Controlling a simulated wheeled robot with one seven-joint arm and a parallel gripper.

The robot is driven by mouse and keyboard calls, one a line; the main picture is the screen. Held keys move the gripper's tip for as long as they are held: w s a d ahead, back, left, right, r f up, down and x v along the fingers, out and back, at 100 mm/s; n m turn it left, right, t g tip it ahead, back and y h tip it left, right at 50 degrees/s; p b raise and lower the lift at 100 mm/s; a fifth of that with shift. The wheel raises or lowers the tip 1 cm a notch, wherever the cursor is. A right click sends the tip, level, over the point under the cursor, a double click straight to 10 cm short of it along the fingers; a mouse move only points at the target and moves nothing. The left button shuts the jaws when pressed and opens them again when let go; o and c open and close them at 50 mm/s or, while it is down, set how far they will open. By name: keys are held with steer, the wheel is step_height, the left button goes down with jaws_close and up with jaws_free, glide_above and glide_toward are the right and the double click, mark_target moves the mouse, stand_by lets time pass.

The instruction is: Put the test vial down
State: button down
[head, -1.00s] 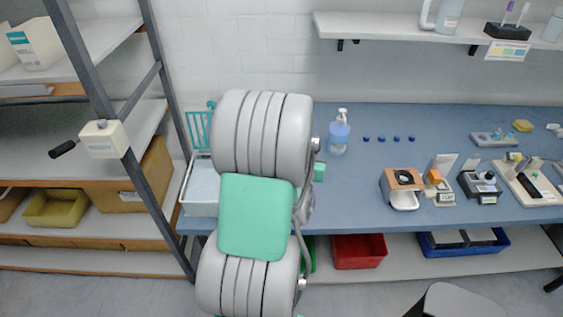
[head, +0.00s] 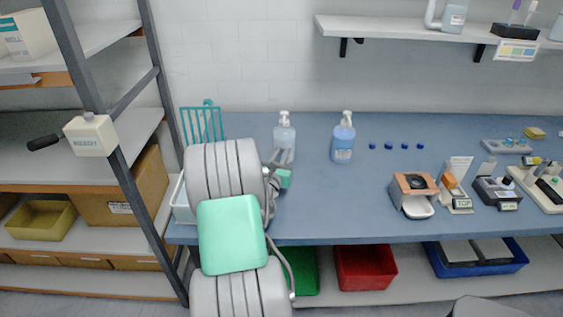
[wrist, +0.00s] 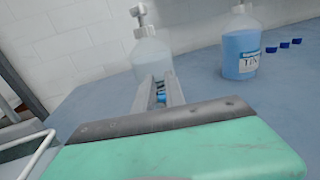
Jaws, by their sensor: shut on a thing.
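My gripper (wrist: 160,92) is shut on the test vial (wrist: 161,98), of which only a small blue and dark part shows between the fingers in the wrist view. The rest of the vial is hidden by the fingers. In the head view my gripper (head: 280,160) is at the left part of the blue bench (head: 330,205), beside a clear pump bottle (head: 284,137). I cannot tell whether the vial touches the bench.
A blue pump bottle (head: 343,140) stands right of the clear one. A teal rack (head: 203,122) and a white tray (head: 180,203) are at the left end. Several blue caps (head: 388,146) lie farther right, with bare bench in front. Instruments (head: 412,195) stand at the right.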

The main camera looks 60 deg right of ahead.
steer(key=shift+f, duration=0.8)
steer(key=shift+r, duration=0.1)
steer(key=c, duration=1.4)
jaws_free()
